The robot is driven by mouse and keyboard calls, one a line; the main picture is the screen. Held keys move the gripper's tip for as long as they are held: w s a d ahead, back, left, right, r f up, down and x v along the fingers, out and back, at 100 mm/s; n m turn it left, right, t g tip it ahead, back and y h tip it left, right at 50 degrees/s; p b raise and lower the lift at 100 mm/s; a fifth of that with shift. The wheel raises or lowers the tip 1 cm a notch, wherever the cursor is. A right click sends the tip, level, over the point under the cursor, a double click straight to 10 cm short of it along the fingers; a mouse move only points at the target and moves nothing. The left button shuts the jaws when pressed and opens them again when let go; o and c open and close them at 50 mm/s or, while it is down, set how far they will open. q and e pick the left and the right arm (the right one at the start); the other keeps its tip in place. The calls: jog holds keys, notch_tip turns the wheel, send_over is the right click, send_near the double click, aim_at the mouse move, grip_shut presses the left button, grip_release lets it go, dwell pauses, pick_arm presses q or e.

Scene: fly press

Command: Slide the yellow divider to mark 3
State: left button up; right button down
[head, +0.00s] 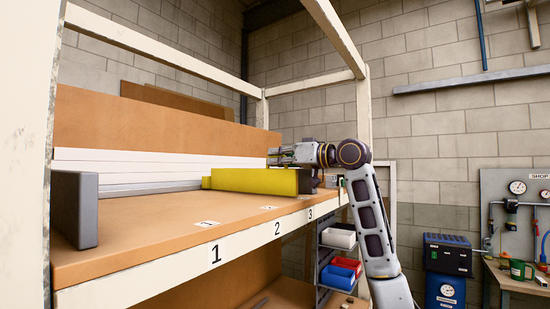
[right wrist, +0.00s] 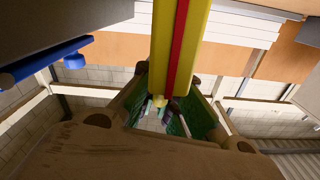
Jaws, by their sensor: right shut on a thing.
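The yellow divider (head: 255,181) stands upright on the orange-brown shelf, running from the back rail toward the front edge. Its front end is at the right, close to the label 3 (head: 310,213) on the front edge. My right gripper (head: 284,156) is at the divider's top, toward its front end, and is shut on it. The right wrist view shows the divider (right wrist: 160,45) with a red stripe, meeting the green-lined fingers (right wrist: 168,98). The fingers partly hide where they touch it. My left gripper is not in view.
Labels 1 (head: 216,253) and 2 (head: 277,227) are farther left on the front edge. A grey upright block (head: 75,210) stands at the shelf's left. Bare shelf lies between it and the divider. A cream post (head: 364,120) rises near my right arm.

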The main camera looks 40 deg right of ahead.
jog(key=shift+d, duration=0.1)
jog(key=c, duration=1.9)
grip_release()
jog(key=o, duration=0.4)
jog(key=shift+w+d+f, duration=0.15)
jog(key=shift+d, duration=0.25)
jog(key=shift+a, duration=0.5)
jog(key=shift+d, duration=0.15)
jog(key=shift+s+d, duration=0.25)
jog(key=shift+s, duration=0.15)
jog(key=v, duration=1.1)
jog(key=shift+s+a, duration=0.1)
jog(key=shift+a, duration=0.15)
